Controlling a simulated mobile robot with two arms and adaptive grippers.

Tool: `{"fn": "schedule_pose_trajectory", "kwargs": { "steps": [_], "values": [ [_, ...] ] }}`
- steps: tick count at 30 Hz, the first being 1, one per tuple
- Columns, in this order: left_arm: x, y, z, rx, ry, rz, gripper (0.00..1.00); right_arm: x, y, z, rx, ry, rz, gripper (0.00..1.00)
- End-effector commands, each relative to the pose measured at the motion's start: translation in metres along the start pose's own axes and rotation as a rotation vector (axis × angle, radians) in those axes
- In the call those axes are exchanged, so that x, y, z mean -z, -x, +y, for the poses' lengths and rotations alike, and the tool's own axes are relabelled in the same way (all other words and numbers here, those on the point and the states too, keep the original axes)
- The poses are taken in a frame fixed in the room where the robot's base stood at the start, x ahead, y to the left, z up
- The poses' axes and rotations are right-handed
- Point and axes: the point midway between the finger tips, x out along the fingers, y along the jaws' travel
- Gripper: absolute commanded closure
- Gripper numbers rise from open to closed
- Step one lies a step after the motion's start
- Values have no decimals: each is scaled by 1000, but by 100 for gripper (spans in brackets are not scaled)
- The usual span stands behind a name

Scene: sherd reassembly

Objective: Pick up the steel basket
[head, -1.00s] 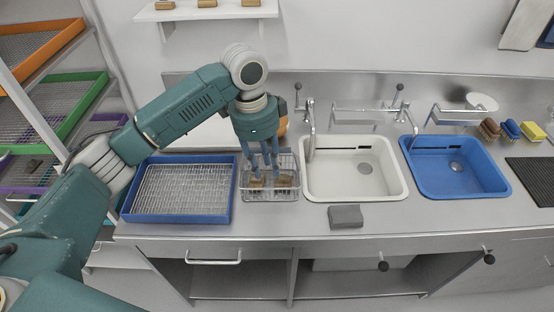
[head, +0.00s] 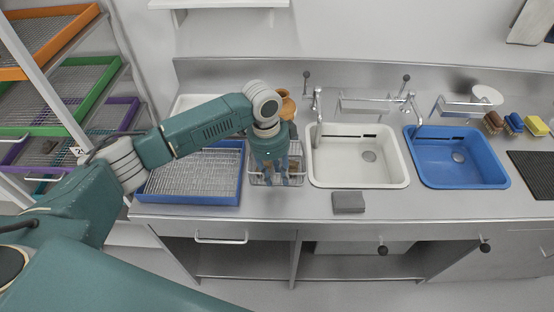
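The steel basket (head: 299,172) is a small wire basket on the steel counter, between the blue-rimmed tray and the white sink. At least one brown piece (head: 291,158) shows inside it. My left gripper (head: 277,182) points down over the basket, with its blue-grey fingers at the basket's front side. The gripper and its wrist hide much of the basket. I cannot tell whether the fingers are closed on the front rim. My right gripper is not in view.
A blue tray with a wire mesh (head: 190,199) stands close on the left. The white sink (head: 358,181) is close on the right, with a blue sink (head: 460,182) beyond. A grey block (head: 348,203) lies at the counter front. An orange-brown pot (head: 287,104) stands behind.

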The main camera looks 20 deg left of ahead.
Motion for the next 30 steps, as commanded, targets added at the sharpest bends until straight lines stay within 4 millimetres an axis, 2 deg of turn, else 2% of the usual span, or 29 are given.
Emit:
{"fn": "schedule_pose_trajectory", "kwargs": {
  "steps": [5, 9, 23, 26, 30],
  "values": [
    [0, 0, 0, 0, 0, 0, 72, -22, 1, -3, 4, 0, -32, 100],
    [0, 0, 0, 1, 1, 0, 100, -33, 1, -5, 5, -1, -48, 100],
    [1, 5, -1, 3, 1, 2, 100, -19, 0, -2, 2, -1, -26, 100],
    [2, 12, -2, 4, 2, 2, 100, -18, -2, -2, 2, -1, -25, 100],
    [4, 32, -2, 6, 0, 3, 100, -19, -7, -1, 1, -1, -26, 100]
  ]
}}
